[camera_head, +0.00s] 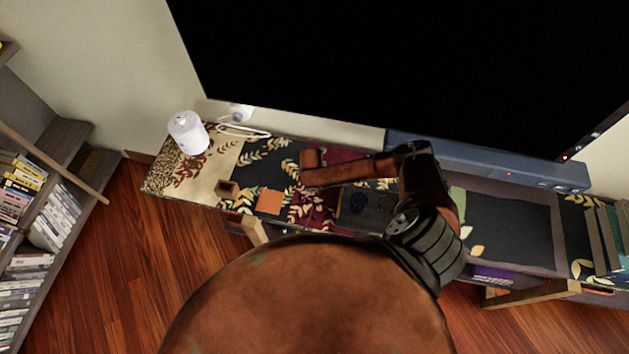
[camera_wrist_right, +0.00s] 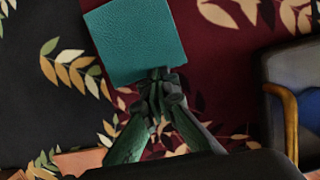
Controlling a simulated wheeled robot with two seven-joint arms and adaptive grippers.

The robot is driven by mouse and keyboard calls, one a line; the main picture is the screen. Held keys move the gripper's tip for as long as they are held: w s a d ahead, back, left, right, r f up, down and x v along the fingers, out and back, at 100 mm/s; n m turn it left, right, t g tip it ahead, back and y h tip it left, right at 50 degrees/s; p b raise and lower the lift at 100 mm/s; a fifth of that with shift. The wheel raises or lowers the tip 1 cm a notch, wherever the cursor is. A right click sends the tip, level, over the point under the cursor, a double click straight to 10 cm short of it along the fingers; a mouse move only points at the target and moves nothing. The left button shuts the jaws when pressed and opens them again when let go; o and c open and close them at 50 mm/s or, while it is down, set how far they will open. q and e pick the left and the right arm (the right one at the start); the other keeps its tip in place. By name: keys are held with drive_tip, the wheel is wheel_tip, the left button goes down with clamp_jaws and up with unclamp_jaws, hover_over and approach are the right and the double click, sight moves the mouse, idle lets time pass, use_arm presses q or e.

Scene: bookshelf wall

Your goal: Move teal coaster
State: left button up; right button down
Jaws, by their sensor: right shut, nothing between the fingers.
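The teal coaster (camera_wrist_right: 135,40) is a flat square in the right wrist view, lying on dark red, leaf-patterned cloth. My right gripper (camera_wrist_right: 160,80) is shut and empty, with its fingertips at the coaster's lower edge in that view. I cannot tell whether they touch it. In the head view I cannot make out the teal coaster or the right fingers; my right arm covers that part of the bench. My left gripper is not in view.
The patterned bench (camera_head: 165,180) holds an orange square (camera_head: 269,203), a small brown box (camera_head: 228,188) and a white cylinder (camera_head: 188,132). A soundbar (camera_head: 480,160) lies below the large black screen (camera_head: 400,60). A grey and blue object with a wooden edge (camera_wrist_right: 290,95) stands right of my right gripper.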

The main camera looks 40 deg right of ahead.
drive_tip(key=shift+s, duration=0.1)
drive_tip(key=shift+s+a, duration=0.2)
drive_tip(key=a+p, duration=0.1)
drive_tip(key=s+a+r, duration=0.1)
drive_tip(key=s+p, duration=0.1)
drive_tip(key=shift+a+r+p, duration=0.25)
drive_tip(key=shift+a+p, duration=0.1)
drive_tip(key=shift+a, duration=0.05)
drive_tip(key=v, duration=0.8)
drive_tip(key=shift+r, duration=0.2)
drive_tip(key=shift+s, duration=0.2)
